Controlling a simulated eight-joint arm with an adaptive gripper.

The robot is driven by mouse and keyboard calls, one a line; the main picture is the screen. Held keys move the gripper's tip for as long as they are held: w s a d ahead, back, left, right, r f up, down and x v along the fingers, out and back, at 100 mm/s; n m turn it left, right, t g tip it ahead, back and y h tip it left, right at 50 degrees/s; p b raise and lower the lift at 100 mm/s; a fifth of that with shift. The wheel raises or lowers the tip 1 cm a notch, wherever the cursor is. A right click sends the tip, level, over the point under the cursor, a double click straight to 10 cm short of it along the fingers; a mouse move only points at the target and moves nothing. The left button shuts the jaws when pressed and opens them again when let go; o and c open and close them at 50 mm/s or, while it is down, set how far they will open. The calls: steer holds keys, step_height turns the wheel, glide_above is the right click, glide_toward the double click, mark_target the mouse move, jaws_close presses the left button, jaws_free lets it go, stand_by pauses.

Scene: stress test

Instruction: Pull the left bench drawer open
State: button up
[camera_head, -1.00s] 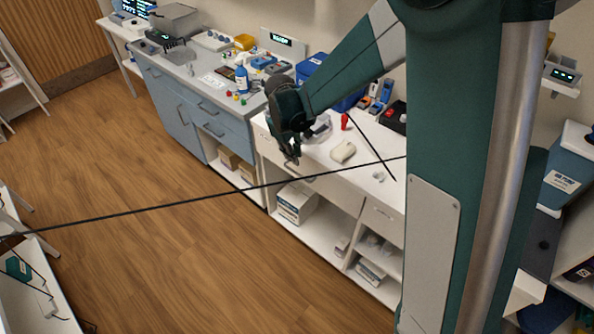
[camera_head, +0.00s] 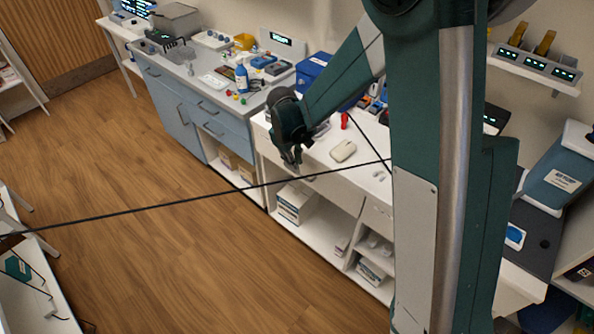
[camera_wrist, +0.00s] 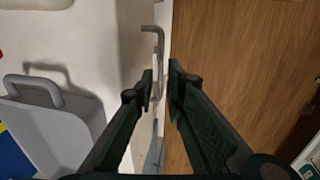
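The white bench (camera_head: 345,172) stands in the middle of the head view. Its left drawer front (camera_head: 268,150) lies just below the worktop, partly hidden by my gripper, and looks shut. My gripper (camera_head: 293,160) hangs at the bench's front edge, pointing down. In the wrist view my gripper (camera_wrist: 163,76) has its two fingers apart with a narrow gap. A grey bar handle (camera_wrist: 160,45) runs along the bench's front edge, and its near end lines up with that gap. I cannot tell whether the fingers touch it.
A cream block (camera_head: 343,151) and a red item (camera_head: 344,121) lie on the worktop. A grey bin-like item with a handle (camera_wrist: 45,125) is left of my fingers. A blue-fronted bench (camera_head: 215,118) adjoins at left. The wooden floor (camera_head: 150,235) in front is clear.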

steer(key=shift+w+d+f+b, duration=0.15)
steer(key=shift+f, duration=0.8)
steer(key=shift+w+d+f+b, duration=0.1)
steer(key=shift+f+b, duration=0.1)
steer(key=shift+f, duration=0.7)
steer(key=shift+w+d+f+b, duration=0.15)
steer(key=shift+f, duration=0.8)
jaws_close()
steer(key=shift+s+a, duration=0.1)
steer(key=s+a+b, duration=0.2)
steer(key=s+a, duration=2.2)
jaws_free()
